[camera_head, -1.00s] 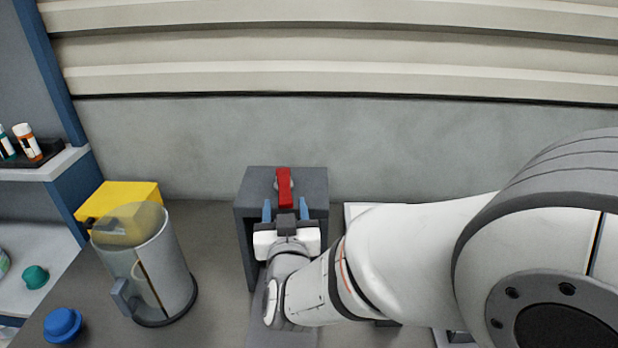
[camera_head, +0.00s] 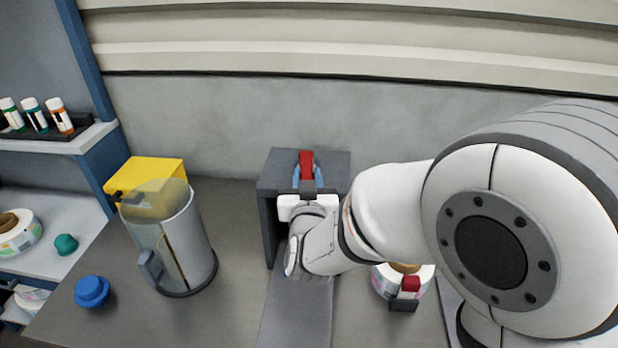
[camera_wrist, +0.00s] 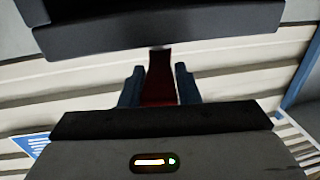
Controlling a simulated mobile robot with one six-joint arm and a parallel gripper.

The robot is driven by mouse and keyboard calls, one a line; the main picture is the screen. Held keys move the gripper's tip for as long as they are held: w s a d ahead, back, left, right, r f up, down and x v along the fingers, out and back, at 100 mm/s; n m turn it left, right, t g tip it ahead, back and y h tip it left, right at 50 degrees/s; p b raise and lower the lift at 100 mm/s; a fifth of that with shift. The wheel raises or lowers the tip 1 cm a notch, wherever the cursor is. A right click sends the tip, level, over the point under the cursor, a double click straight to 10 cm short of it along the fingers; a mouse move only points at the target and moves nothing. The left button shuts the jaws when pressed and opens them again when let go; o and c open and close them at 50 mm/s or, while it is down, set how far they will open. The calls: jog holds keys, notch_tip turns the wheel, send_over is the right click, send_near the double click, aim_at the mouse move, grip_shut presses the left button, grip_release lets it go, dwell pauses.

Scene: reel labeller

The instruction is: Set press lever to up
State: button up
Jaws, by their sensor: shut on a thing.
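The press is a dark grey box-shaped frame (camera_head: 268,190) on the bench, with a red lever (camera_head: 306,163) at its top front. The lever points upward in the head view. My gripper (camera_head: 307,178) is at the lever, its blue fingers on either side of it and shut on it. In the wrist view the red lever (camera_wrist: 160,80) stands between the two blue fingers of my gripper (camera_wrist: 160,88). The lever's lower end is hidden behind my gripper and wrist.
A clear cylinder with a handle (camera_head: 170,245) and a yellow box (camera_head: 150,172) stand left of the press. A blue knob (camera_head: 91,291) lies front left. A label reel (camera_head: 385,283) sits right, partly behind my arm. Vials (camera_head: 60,117) stand on the left shelf.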

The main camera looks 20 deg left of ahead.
grip_shut()
jog(key=shift+f+y+b, duration=0.15)
jog(key=shift+y+b, duration=0.15)
jog(key=shift+b, duration=0.45)
